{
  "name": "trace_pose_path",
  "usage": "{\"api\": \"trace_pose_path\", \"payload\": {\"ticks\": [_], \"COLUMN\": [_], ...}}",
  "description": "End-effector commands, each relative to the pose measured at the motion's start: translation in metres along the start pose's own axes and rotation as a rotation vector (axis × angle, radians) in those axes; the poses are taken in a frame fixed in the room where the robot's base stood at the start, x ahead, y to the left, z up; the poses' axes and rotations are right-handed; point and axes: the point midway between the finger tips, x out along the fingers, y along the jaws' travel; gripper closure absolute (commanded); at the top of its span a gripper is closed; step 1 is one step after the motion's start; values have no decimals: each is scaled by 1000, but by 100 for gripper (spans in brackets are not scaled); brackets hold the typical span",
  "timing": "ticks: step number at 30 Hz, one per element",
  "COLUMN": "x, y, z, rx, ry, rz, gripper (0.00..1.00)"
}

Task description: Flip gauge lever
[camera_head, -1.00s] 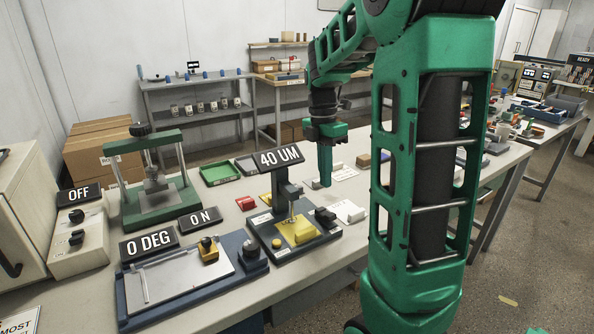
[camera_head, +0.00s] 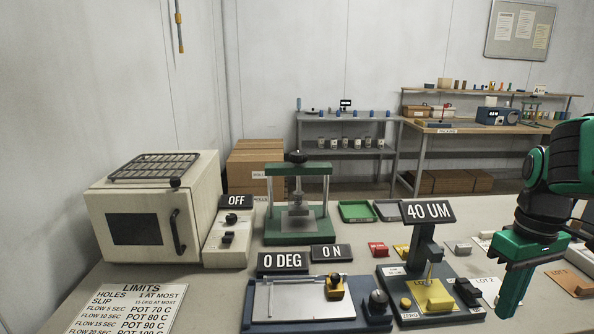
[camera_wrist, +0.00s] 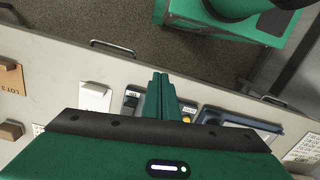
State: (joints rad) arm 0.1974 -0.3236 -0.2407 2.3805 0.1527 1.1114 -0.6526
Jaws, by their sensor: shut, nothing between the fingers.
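The gauge stands on a dark base (camera_head: 455,312) on the bench in the head view, with a "40 UM" display (camera_head: 428,211) on its post. A yellow block (camera_head: 435,296) sits on the base, with a thin pale rod above it. A black knob-like part (camera_head: 467,291) is at the base's right side; I cannot tell which part is the lever. My gripper (camera_head: 507,300) is shut and empty, pointing down just right of the gauge, apart from it. In the wrist view my closed fingers (camera_wrist: 161,90) partly cover a dark base with small labels (camera_wrist: 132,103).
Left of the gauge is a blue-based plate device (camera_head: 305,300) with a black knob (camera_head: 378,300). A green press (camera_head: 298,205) stands behind it. A control box (camera_head: 229,240) and an oven (camera_head: 155,212) are further left. A white lot card (camera_head: 489,287) lies close to my gripper.

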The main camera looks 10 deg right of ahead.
Motion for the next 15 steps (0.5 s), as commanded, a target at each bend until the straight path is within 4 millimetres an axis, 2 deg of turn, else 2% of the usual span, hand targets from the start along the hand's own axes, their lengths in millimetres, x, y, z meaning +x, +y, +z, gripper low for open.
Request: {"api": "trace_pose_path", "payload": {"ticks": [1,6,11,15], "x": [4,19,29,32], "y": [-6,-21,-29,-31], "z": [12,42,58,62], "rx": [99,414,592,648], "ry": [9,29,42,45], "rz": [1,4,4,4], "gripper": [100,100,100,69]}}
